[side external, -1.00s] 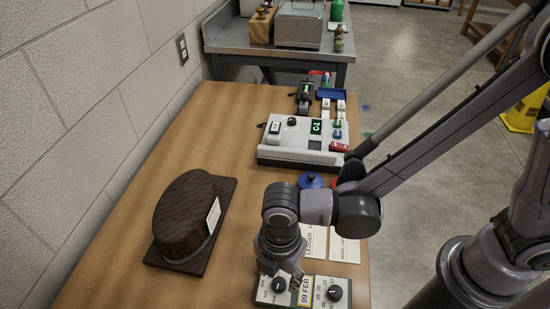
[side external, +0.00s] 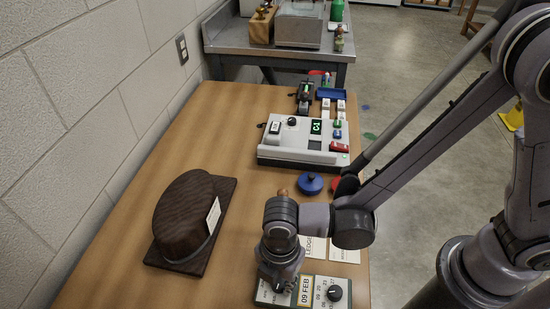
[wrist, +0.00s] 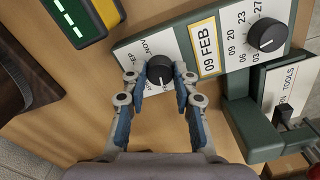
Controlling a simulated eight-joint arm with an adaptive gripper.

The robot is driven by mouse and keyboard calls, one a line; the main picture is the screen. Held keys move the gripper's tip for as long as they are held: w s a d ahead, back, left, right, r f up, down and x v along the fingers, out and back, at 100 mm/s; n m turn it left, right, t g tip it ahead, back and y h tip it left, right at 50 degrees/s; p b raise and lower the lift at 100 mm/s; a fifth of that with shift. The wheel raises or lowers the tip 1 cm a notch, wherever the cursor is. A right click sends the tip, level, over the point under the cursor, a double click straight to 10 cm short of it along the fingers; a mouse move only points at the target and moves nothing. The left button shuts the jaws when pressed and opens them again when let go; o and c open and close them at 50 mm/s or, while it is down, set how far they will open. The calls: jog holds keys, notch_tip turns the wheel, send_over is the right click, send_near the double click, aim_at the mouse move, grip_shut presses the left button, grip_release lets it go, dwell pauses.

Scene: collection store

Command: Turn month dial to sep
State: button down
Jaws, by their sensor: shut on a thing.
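The month dial (wrist: 160,68) is a black round knob on a pale panel (wrist: 128,52) with month letters around it; NOV and SEP can be made out. My gripper (wrist: 160,78) has its blue-padded fingers on either side of this knob, shut on it. A yellow-framed window (wrist: 206,46) beside it reads 09 FEB. A second black knob (wrist: 267,35) is ringed by day numbers such as 20 and 23. In the side external view my gripper (side external: 275,284) hides the month dial, while the 09 FEB window (side external: 305,292) shows beside it.
A dark hat form (side external: 185,220) lies left.

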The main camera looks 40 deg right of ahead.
jog(key=shift+m, duration=0.4)
jog(key=m, duration=0.4)
jog(key=shift+m, duration=0.3)
jog(key=m, duration=1.2)
jog(key=shift+m, duration=0.4)
jog(key=m, duration=0.5)
jog(key=shift+m, duration=0.4)
jog(key=c, duration=1)
grip_release()
jog(key=shift+c, duration=0.2)
